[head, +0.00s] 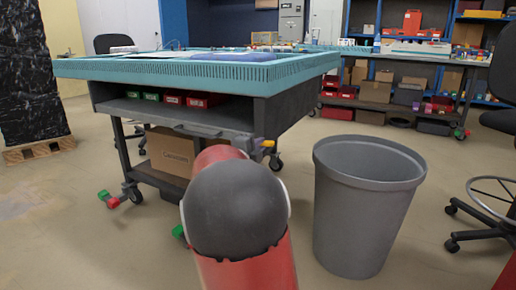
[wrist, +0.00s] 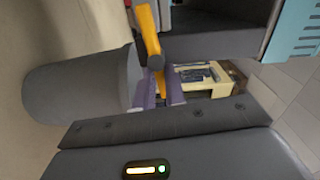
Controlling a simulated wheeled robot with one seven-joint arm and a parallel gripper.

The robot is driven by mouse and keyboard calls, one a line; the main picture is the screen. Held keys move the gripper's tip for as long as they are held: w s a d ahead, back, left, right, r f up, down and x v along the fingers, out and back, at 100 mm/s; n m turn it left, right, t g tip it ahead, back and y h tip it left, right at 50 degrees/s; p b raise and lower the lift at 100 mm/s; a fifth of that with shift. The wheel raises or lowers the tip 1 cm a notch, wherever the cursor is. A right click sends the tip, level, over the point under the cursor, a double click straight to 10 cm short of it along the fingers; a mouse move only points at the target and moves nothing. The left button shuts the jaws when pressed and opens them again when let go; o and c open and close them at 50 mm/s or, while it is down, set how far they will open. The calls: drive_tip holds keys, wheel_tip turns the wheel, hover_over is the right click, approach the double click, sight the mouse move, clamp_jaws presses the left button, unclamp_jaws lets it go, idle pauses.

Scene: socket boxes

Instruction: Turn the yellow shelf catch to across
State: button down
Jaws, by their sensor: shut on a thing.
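The yellow shelf catch (wrist: 146,27) is a bar seen at the upper middle of the wrist view, beside the dark shelf edge, with a dark round piece near its lower end. My gripper (wrist: 160,86) has purple fingers, one on each side of the catch's lower end, and is shut on it. In the head view only a small yellow bit of the catch (head: 268,143) shows at the workbench's near right corner, next to my gripper (head: 259,146). My red and black arm hides much of that area.
A grey bin (head: 365,215) stands on the floor right of my arm, close to the workbench (head: 200,70). Under its top are red and green boxes (head: 205,100), with a cardboard box (head: 168,155) below. Open floor lies at the left.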

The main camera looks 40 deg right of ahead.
drive_tip(key=shift+f+m, duration=0.15)
drive_tip(key=shift+m, duration=0.45)
drive_tip(key=c, duration=1.5)
unclamp_jaws()
drive_tip(key=shift+o, duration=0.2)
drive_tip(key=v, duration=0.8)
drive_tip(key=shift+p, duration=0.35)
drive_tip(key=shift+w, duration=0.1)
